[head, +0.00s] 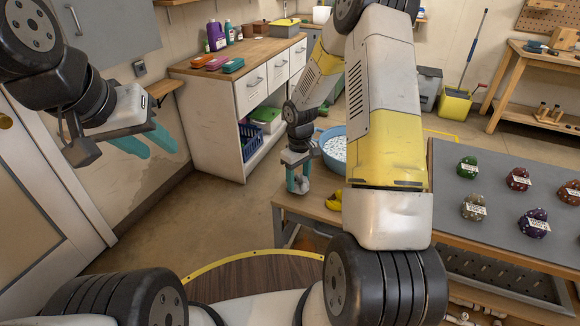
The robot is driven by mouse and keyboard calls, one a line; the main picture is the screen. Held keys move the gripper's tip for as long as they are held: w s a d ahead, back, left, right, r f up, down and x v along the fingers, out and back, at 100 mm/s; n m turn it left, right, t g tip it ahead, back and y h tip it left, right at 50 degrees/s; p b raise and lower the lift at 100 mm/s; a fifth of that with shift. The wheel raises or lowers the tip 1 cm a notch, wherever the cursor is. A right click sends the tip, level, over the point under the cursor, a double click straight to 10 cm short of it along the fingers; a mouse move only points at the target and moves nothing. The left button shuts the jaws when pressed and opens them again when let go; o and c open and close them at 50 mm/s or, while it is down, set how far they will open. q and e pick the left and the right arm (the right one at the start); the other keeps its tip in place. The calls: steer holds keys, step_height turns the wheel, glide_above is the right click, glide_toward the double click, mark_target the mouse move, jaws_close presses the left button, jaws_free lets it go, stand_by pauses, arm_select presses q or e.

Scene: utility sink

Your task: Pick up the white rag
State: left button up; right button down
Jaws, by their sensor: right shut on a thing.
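My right gripper (298,184) points down over the left end of a low wooden bench. Its teal fingers are shut on a small whitish thing, which looks like the white rag (299,187). Most of the rag is hidden by the fingers, and I cannot tell whether it touches the bench top. My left gripper (148,145) is at the upper left, away from the bench. Its two teal fingers are apart with nothing between them.
A yellow thing (334,201) lies on the wooden bench (318,212) right of my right gripper. Behind is a blue basin (333,133) with white contents. A grey-topped table (492,180) with several labelled lumps stands right. A white cabinet (215,110) stands at the back left.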

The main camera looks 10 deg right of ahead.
steer(key=shift+s+d+r, duration=0.2)
steer(key=shift+s+r, duration=0.1)
steer(key=shift+r, duration=0.2)
steer(key=shift+s+d+r, duration=0.15)
steer(key=shift+s+r, duration=0.1)
steer(key=shift+r, duration=0.2)
steer(key=s+d, duration=0.2)
steer(key=s, duration=0.2)
steer(key=s+d+r, duration=0.1)
steer(key=s+d, duration=0.2)
steer(key=s, duration=0.1)
steer(key=s+d, duration=0.2)
steer(key=s, duration=0.2)
steer(key=shift+s+d+r, duration=0.15)
steer(key=shift+s+d, duration=0.1)
steer(key=shift+s, duration=0.1)
